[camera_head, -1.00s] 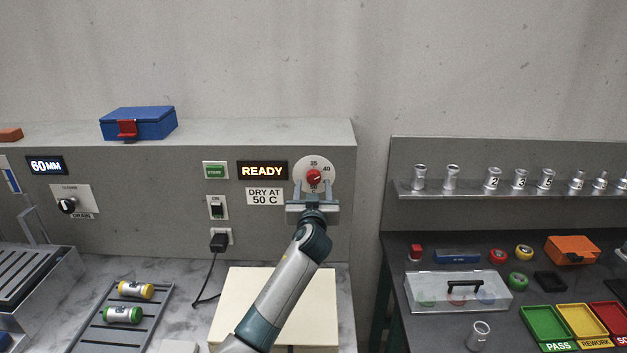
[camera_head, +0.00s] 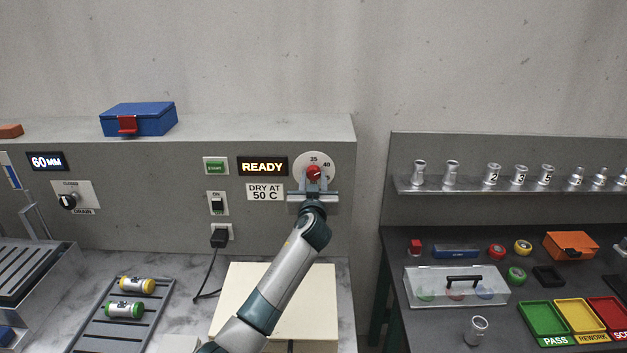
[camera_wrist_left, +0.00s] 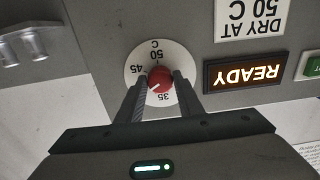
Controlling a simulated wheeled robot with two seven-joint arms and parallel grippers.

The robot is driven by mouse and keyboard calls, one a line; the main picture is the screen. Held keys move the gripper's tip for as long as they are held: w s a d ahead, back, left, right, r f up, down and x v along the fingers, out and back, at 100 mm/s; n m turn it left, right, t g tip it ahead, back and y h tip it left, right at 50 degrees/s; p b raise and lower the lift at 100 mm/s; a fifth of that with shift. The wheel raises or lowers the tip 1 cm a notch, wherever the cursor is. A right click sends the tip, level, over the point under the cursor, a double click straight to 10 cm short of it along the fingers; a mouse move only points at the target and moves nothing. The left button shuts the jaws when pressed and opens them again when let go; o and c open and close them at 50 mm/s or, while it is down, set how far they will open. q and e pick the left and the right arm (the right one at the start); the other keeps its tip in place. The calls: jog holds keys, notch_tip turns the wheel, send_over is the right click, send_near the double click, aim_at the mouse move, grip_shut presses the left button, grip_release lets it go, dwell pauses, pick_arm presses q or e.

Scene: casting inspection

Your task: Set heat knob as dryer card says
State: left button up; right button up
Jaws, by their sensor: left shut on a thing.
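The red heat knob (camera_head: 314,173) sits on a round white dial (camera_head: 303,161) on the grey panel. The dial shows 35 and 40 in the head view, and 35, 45 and 50 C in the left wrist view. The knob's white mark (camera_wrist_left: 154,85) points toward the 40 side. The dryer card (camera_head: 265,192) reads DRY AT 50 C. My left gripper (camera_head: 313,184) is shut on the knob, one finger on each side in the left wrist view (camera_wrist_left: 160,80). The fingers hide part of the dial. My right gripper is out of view.
The READY display (camera_head: 263,166), green START button (camera_head: 215,166) and ON switch (camera_head: 217,203) are left of the dial. A plug (camera_head: 219,238) with a cable is below them. A cream box (camera_head: 235,285) lies beneath my left arm.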

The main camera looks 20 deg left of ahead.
pick_arm(q)
jog(key=shift+m, duration=0.4)
jog(key=shift+m+b, duration=0.3)
jog(key=shift+m, duration=0.5)
jog(key=m, duration=0.2)
jog(key=shift+m, duration=0.3)
jog(key=m, duration=0.2)
jog(key=shift+a+m, duration=0.1)
jog(key=shift+m, duration=0.3)
jog(key=m+p, duration=0.1)
jog(key=m, duration=0.2)
jog(key=shift+r+m, duration=0.1)
jog(key=shift+m, duration=0.2)
jog(key=m+p, duration=0.2)
jog(key=m, duration=0.4)
jog(key=shift+r, duration=0.1)
jog(key=m+p, duration=0.2)
jog(key=m, duration=0.1)
jog(key=shift+m, duration=0.4)
jog(key=shift+m+p, duration=0.5)
jog(key=shift+m, duration=0.8)
